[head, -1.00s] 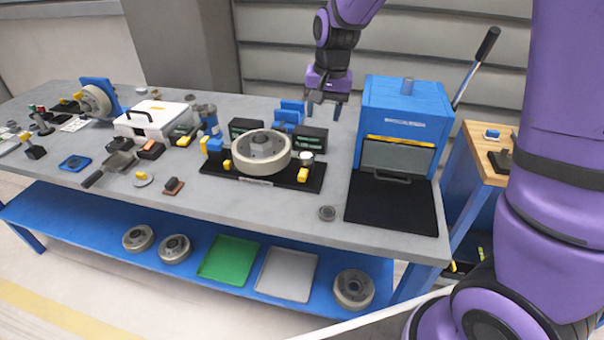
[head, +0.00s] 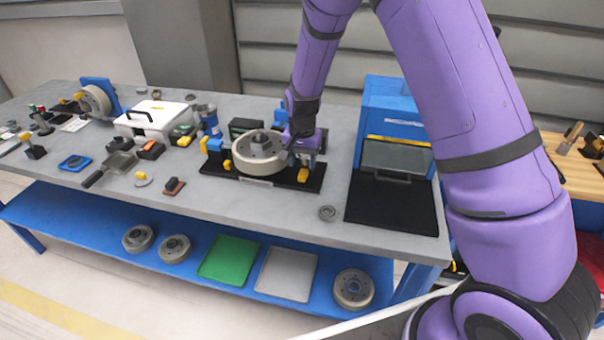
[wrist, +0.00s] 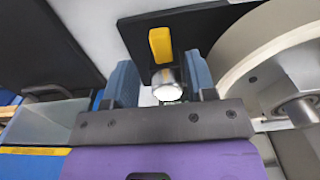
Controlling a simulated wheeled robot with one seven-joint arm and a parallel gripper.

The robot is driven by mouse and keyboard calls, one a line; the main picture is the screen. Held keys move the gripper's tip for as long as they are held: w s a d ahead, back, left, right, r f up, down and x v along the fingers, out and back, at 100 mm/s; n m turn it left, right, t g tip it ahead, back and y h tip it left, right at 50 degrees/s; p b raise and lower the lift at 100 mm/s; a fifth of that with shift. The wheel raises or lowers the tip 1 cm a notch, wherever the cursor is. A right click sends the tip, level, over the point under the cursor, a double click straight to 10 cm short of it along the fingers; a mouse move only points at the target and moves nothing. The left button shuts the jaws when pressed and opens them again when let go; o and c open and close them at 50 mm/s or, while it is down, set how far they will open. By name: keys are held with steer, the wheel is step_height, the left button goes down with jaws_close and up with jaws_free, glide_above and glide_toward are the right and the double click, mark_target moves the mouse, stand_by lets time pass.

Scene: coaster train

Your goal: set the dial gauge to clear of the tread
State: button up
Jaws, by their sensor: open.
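A pale wheel (head: 258,158) with a dark hub lies on a black base plate (head: 240,176) on the bench. The wheel also shows at the right of the wrist view (wrist: 290,75). My gripper (head: 305,156) is low over the plate's right end, beside the wheel. In the wrist view, its two blue-padded fingers (wrist: 161,84) are open, one on each side of a round, bright-faced piece (wrist: 167,90), apparently the dial gauge. A yellow block (wrist: 160,45) is just beyond it. Contact cannot be told. The gauge's reading is not visible; my gripper hides the gauge in the head view.
A blue box machine (head: 394,115) with a black mat (head: 392,207) stands close on the right. Dark display blocks (head: 243,126) are behind the wheel. Many tools crowd the bench's left side.

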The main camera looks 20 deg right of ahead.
mark_target(302, 175)
steer(key=shift+f, duration=2.5)
